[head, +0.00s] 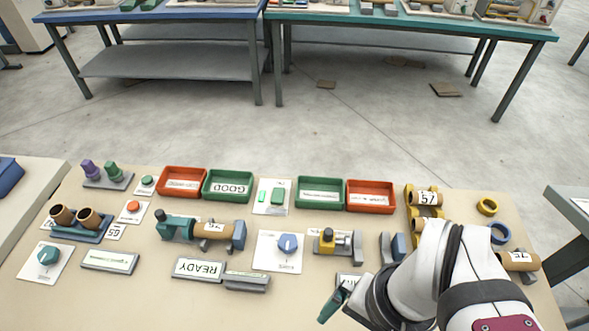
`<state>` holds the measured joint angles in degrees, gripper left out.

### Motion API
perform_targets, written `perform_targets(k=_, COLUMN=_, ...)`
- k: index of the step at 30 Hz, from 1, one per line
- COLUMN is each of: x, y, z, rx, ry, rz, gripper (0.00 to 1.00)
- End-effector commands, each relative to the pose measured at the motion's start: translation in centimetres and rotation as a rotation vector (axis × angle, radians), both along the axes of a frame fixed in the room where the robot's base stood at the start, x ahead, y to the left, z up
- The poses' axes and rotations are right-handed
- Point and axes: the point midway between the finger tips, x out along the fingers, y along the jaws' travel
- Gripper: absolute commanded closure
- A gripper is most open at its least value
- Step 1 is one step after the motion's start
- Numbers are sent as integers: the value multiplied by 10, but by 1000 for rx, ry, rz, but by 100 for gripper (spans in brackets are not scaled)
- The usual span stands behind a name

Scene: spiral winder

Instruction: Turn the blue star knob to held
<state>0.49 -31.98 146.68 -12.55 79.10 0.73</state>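A blue knob (288,243) sits on a white plate (278,262) near the middle of the bench. Its pointer setting and the small print on the plate are too small to read. A teal knob (48,255) sits on another white plate at the far left. My gripper (332,305) has dark green fingers and is at the bottom, below and to the right of the blue knob and apart from it. It is seen from the side, so its opening does not show. Nothing is visible in it.
A READY sign (198,268) lies front left. Red and green trays (228,186) line the back. Bare bench lies at front left.

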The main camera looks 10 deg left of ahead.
Motion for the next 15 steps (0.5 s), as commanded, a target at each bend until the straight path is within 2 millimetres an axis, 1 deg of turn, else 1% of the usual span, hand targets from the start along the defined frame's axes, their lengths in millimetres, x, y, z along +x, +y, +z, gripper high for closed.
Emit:
perform_targets(k=1, x=1, y=0, z=0, rx=0, ry=-1, rz=5, gripper=7)
perform_targets(k=2, x=4, y=0, z=1, rx=-2, ry=-3, rz=29, gripper=13)
perform_targets(k=4, x=26, y=3, z=8, rx=-12, ry=-22, rz=205, gripper=14)
perform_targets(k=5, x=42, y=7, z=11, rx=-19, ry=-35, rz=334, gripper=14)
perform_targets(k=6, x=70, y=13, z=14, rx=-31, ry=-57, rz=546, gripper=14)
perform_targets(k=7, x=92, y=21, z=15, rx=-39, ry=-75, rz=720, gripper=14)
perform_targets(k=8, x=114, y=30, z=13, rx=-47, ry=-91, rz=896, gripper=14)
perform_targets(k=9, x=142, y=44, z=9, rx=-55, ry=-112, rz=1124, gripper=14)
perform_targets(k=10, x=160, y=56, z=3, rx=-61, ry=-124, rz=1284, gripper=14)
perform_targets(k=12, x=196, y=82, z=-11, rx=-69, ry=-149, rz=1611, gripper=14)
perform_targets(k=15, x=226, y=110, z=-30, rx=-75, ry=-168, rz=1923, gripper=14)
